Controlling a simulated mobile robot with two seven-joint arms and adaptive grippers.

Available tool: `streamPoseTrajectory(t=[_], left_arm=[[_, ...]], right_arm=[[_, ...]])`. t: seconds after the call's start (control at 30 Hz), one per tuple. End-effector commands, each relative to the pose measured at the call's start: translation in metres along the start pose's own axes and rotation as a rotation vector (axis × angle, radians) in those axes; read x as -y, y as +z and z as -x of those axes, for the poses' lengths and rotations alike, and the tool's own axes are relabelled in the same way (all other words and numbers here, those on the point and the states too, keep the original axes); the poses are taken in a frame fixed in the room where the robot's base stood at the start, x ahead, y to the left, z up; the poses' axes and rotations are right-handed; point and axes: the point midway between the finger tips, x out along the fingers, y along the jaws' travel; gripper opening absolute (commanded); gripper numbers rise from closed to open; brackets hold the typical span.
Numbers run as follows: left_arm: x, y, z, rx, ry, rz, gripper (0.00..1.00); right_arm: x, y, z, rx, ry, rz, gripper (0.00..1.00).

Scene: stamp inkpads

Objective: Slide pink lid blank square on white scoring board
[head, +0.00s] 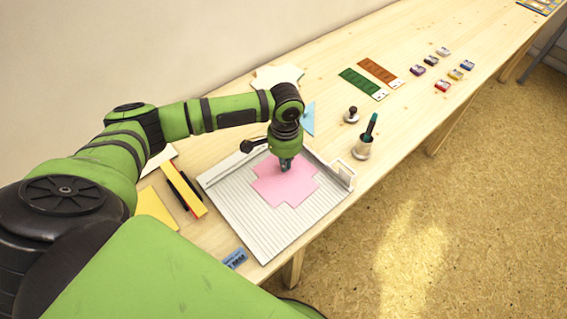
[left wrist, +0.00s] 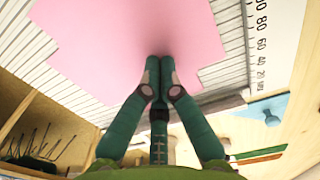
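The pink lid blank (head: 290,190), a flat sheet with stepped corners, lies on the white scoring board (head: 257,235). My left gripper (head: 286,167) points down over the blank's upper part. In the left wrist view, its fingertips (left wrist: 160,62) are together with nothing seen between them, at or just above the pink blank (left wrist: 135,30). I cannot tell whether they touch it. The board's grooves (left wrist: 60,88) show beside the blank. My right gripper is in neither view.
A numbered ruler (left wrist: 262,45) runs along the board's edge. A light blue triangle (head: 308,119) lies behind the board. Yellow card (head: 155,207) lies left. Several inkpads sit far right.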

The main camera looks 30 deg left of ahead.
Motion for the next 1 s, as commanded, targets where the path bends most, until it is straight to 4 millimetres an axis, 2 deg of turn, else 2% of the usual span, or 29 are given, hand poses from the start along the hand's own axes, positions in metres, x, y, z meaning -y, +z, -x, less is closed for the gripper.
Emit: streamPoseTrajectory(t=[0.37, 1.0], left_arm=[[0.002, 0.000, 0.000, 0.000, 0.000, 0.001, 0.00], [0.021, 0.001, -0.003, 0.003, -0.002, 0.002, 0.00]], right_arm=[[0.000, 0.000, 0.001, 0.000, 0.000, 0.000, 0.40], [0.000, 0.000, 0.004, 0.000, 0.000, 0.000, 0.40]])
